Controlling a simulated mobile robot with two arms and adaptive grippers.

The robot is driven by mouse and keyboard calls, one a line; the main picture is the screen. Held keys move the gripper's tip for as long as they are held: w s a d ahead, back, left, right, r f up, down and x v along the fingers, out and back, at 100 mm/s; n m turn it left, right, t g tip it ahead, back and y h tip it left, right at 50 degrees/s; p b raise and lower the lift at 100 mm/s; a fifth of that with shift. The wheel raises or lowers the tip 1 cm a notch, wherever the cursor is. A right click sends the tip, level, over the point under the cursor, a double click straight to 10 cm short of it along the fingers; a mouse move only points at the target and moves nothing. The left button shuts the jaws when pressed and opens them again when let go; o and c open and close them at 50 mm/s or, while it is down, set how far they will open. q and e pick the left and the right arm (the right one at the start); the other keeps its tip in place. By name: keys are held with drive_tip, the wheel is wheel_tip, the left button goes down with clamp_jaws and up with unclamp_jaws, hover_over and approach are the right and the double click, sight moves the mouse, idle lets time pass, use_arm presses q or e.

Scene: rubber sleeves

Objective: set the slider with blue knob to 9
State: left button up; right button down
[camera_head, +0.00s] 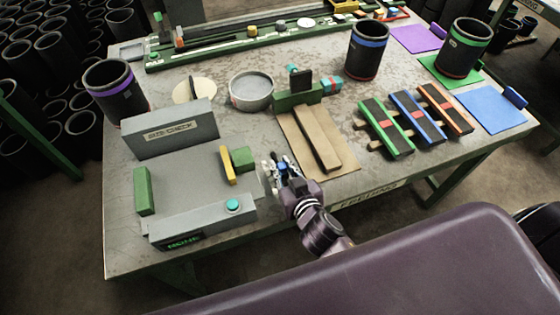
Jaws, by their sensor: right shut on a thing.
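A small blue knob (283,167) shows between the fingers of my right gripper (281,166), at the right end of the grey size-check fixture (172,132). My right gripper is shut on this knob, and its fingers hide most of it. The slider's track and any scale numbers are too small or covered to read, so I cannot tell its setting. The fixture has a green block (143,190), a yellow plate (228,165) and a front box with a teal button (232,205). My left gripper is not in view.
A brown board (300,150) lies just right of the gripper. Green, blue and orange bars (445,108) lie further right. Black sleeves stand at the left (116,100), back (367,52) and right (463,55). A round grey dish (251,90) sits mid-table.

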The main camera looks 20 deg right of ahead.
drive_tip(key=shift+w+r, duration=0.1)
drive_tip(key=shift+w, duration=0.2)
drive_tip(key=c, duration=2.1)
unclamp_jaws()
drive_tip(key=shift+w, duration=0.2)
drive_tip(key=o, duration=0.3)
drive_tip(key=shift+o, duration=0.2)
drive_tip(key=shift+s, duration=0.2)
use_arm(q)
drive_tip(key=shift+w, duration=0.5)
use_arm(e)
drive_tip(key=v, duration=1.2)
drive_tip(key=shift+d, duration=0.1)
